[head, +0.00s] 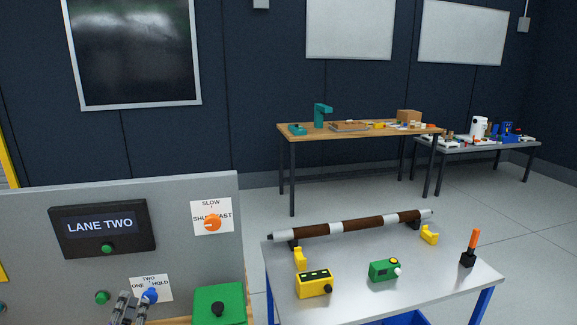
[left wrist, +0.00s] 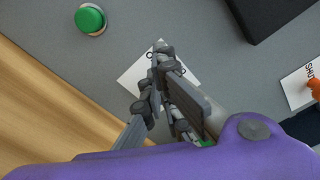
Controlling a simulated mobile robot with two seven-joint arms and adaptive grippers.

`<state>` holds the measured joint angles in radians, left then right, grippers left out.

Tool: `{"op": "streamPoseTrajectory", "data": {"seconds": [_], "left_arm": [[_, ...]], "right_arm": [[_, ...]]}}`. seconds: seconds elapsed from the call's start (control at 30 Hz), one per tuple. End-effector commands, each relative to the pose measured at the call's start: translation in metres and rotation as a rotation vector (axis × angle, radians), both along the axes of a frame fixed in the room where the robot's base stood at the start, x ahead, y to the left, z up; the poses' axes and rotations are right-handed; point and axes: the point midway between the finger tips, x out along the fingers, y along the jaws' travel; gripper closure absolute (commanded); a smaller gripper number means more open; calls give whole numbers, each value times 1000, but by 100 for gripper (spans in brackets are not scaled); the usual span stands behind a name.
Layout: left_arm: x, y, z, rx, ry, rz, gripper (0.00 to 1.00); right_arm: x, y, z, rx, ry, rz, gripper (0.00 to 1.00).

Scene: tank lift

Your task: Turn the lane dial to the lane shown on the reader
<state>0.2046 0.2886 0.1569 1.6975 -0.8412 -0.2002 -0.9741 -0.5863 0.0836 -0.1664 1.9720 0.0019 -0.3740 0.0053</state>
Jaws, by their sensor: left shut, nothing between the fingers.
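The reader (head: 100,226) is a black box on the upright grey panel, and its screen shows LANE TWO. The lane dial (head: 150,296) is a blue knob on a white plate (head: 163,285) marked ONE, TWO and HOLD. Which mark it points to is too small to tell. My left gripper (head: 124,303) is just left of the dial in the head view, shut and empty. In the left wrist view its fingers (left wrist: 165,70) lie across the white plate (left wrist: 135,77) and hide the dial. I cannot tell whether they touch it. My right gripper is not in view.
An orange dial (head: 212,223) marked SLOW, SHUT and FAST is higher on the panel. Green buttons sit below the reader (head: 107,249) and left of the lane dial (head: 102,297). A green box (head: 219,300) stands at right. A metal table (head: 360,270) holds a long roller.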

Motion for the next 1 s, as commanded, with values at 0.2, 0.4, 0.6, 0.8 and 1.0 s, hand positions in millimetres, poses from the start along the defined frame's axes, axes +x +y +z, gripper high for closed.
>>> {"op": "streamPoseTrajectory", "data": {"seconds": [0.2, 0.4, 0.6, 0.8, 1.0], "left_arm": [[-26, -6, 1, -2, -1, 1, 100], [-40, -10, 2, 0, -2, 0, 100], [-41, -10, 1, -1, -2, 0, 100], [-42, -10, -2, -30, -6, 1, 100], [-44, -13, -16, -256, -55, 5, 100]], "right_arm": [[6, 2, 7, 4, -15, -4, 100], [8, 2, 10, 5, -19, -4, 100], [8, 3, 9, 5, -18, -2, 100], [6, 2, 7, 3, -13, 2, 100], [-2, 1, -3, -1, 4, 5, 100]]}}
